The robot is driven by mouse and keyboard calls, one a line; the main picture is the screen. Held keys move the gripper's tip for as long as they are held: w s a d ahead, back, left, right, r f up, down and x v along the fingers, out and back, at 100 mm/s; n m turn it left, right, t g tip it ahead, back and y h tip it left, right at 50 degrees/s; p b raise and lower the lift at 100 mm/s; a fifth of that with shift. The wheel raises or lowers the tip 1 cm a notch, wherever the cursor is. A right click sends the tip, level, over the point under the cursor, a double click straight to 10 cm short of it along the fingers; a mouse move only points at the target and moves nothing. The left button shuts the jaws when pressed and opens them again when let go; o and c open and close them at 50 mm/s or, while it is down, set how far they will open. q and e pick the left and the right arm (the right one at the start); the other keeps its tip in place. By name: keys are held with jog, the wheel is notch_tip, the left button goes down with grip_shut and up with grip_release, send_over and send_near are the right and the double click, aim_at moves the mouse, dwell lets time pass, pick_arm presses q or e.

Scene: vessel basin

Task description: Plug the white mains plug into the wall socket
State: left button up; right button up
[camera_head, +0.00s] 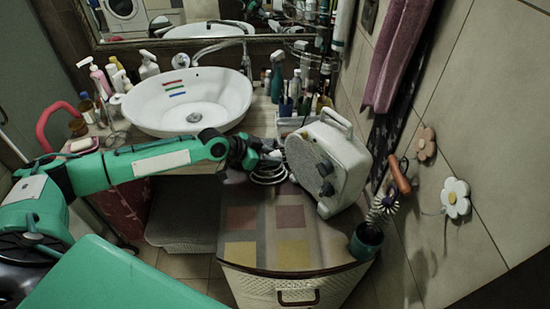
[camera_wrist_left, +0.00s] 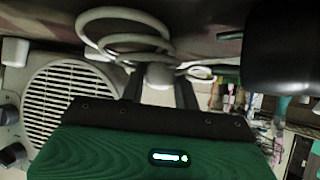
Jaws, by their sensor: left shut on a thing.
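My left gripper (camera_head: 264,157) is over the chest top, just left of the white heater. In the left wrist view its dark fingers (camera_wrist_left: 159,92) are shut on the white plug (camera_wrist_left: 158,76), which is mostly hidden between them. The coiled pale cord (camera_wrist_left: 125,28) loops beside the plug; in the head view the cord (camera_head: 268,178) hangs below the gripper. I cannot make out the wall socket in either view. My right gripper is not in view.
The white heater (camera_head: 330,162) stands on the patchwork-topped chest (camera_head: 290,250); its grille (camera_wrist_left: 75,100) is close to the gripper in the wrist view. A basin (camera_head: 190,100) and bottles are behind. A green cup with a brush (camera_head: 367,241) stands near the tiled right wall with flower hooks (camera_head: 455,197).

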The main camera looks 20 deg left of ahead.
aim_at(270, 155)
pick_arm(q)
jog(key=shift+r+p, duration=1.95)
jog(key=shift+r, duration=1.1)
